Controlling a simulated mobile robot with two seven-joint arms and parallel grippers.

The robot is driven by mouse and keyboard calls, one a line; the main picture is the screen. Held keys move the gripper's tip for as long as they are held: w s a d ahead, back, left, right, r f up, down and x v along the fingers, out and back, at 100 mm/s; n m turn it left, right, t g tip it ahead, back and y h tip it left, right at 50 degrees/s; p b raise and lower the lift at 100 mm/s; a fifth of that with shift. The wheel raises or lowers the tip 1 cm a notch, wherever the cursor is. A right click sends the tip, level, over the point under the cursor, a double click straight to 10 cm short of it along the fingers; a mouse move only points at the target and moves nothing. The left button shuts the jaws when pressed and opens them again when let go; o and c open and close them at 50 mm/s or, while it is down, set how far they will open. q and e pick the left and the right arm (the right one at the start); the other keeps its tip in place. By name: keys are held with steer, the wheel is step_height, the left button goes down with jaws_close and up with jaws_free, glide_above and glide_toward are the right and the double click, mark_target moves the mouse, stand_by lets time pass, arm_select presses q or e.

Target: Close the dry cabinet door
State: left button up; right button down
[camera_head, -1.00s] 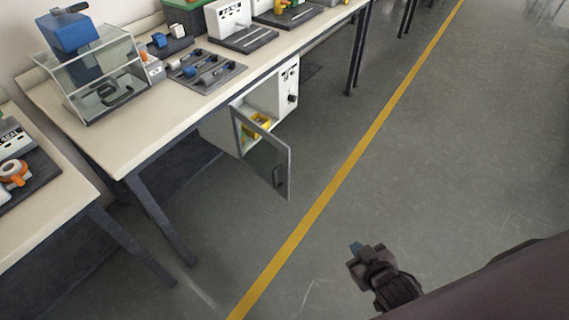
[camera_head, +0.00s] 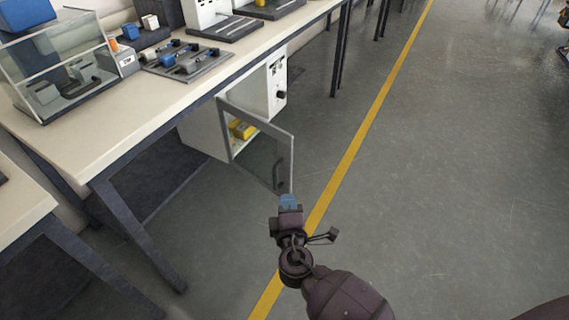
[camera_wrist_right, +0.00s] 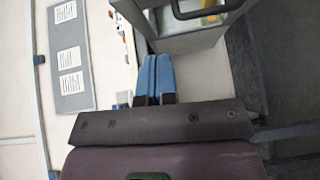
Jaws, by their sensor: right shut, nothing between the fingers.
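The dry cabinet (camera_head: 205,131) is a white box under the workbench. Its glass door (camera_head: 259,151), with a grey frame, stands open and swung out toward the aisle. The door's dark handle (camera_head: 280,177) is near its free edge. Yellow items (camera_head: 242,130) show inside. My right gripper (camera_head: 289,200) has blue fingertips, is shut and empty, and is just below the door's free lower corner in the head view; I cannot tell whether it touches. In the right wrist view the blue fingers (camera_wrist_right: 153,78) are together, with the door handle (camera_wrist_right: 207,10) beyond them at the top. My left gripper is not in view.
The workbench top (camera_head: 100,135) carries a clear-sided box (camera_head: 62,80) and a tray of tools (camera_head: 187,60). A dark bench leg (camera_head: 135,235) stands left of the cabinet. The grey floor right of the yellow line (camera_head: 365,125) is open.

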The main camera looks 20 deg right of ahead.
steer(key=w, duration=0.1)
steer(key=b, duration=0.1)
glide_toward(288, 153)
steer(key=w+a, duration=0.2)
steer(key=w, duration=0.3)
steer(key=shift+w+d+f+t, duration=0.15)
steer(key=shift+d, duration=0.45)
steer(key=shift+w+d+f+t, duration=0.15)
steer(key=shift+w+d+f, duration=0.05)
steer(key=shift+d, duration=0.45)
steer(key=shift+w+d, duration=0.35)
steer(key=shift+d, duration=0.3)
